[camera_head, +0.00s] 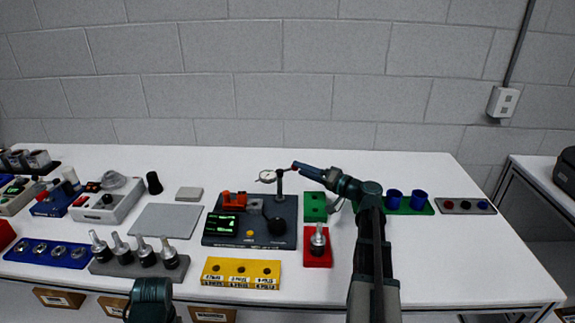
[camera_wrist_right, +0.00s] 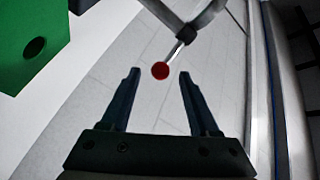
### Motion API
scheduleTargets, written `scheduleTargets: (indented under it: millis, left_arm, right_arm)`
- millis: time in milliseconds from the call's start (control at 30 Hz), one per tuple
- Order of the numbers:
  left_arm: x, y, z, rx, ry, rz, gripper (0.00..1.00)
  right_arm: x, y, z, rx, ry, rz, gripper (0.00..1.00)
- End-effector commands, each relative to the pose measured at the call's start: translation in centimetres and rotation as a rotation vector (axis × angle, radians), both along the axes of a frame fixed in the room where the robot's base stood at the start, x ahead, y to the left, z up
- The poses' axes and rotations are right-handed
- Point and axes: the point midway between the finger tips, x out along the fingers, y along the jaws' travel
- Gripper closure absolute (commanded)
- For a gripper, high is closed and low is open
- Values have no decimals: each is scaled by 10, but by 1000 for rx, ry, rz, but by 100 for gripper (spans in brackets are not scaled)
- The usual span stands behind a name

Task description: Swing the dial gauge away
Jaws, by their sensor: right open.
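The dial gauge (camera_head: 267,176) has a round white face and sits on an arm from a dark post (camera_head: 280,188) on the dark test base (camera_head: 215,238). A small red ball (camera_head: 294,166) shows at the right end of that arm. In the right wrist view, the red ball (camera_wrist_right: 160,70) is on the end of a metal rod (camera_wrist_right: 178,50). My right gripper (camera_head: 303,169) reaches in from the right, close to the ball. In its wrist view the gripper (camera_wrist_right: 159,78) is open, with the ball between or just beyond the fingertips; contact cannot be told.
A green block (camera_head: 314,206) stands just right of the base, and a red block (camera_head: 319,258) holds a metal-topped part in front. A yellow block (camera_head: 241,272) lies nearer. Blue cups (camera_head: 418,199) stand at right. The table's back strip is clear. My left arm shows at bottom left.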

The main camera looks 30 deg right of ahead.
Motion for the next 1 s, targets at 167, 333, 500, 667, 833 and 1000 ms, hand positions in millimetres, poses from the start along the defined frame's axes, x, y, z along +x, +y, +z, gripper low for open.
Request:
scheduleTargets:
  millis: [167, 333, 500, 667, 833, 1000]
  left_arm:
    - [0, 0, 0, 0, 0, 0, 50]
    - [0, 0, 0, 0, 0, 0, 50]
    - [0, 0, 0, 0, 0, 0, 50]
    - [0, 0, 0, 0, 0, 0, 50]
    - [0, 0, 0, 0, 0, 0, 50]
    - [0, 0, 0, 0, 0, 0, 50]
  right_arm:
    - [32, 14, 0, 0, 0, 4, 38]
    - [50, 22, 0, 0, 0, 2, 38]
    - [58, 27, 0, 0, 1, 1, 38]
    - [60, 28, 0, 0, 0, 0, 38]
    - [59, 28, 0, 0, 0, 0, 40]
    - [59, 28, 0, 0, 0, 0, 71]
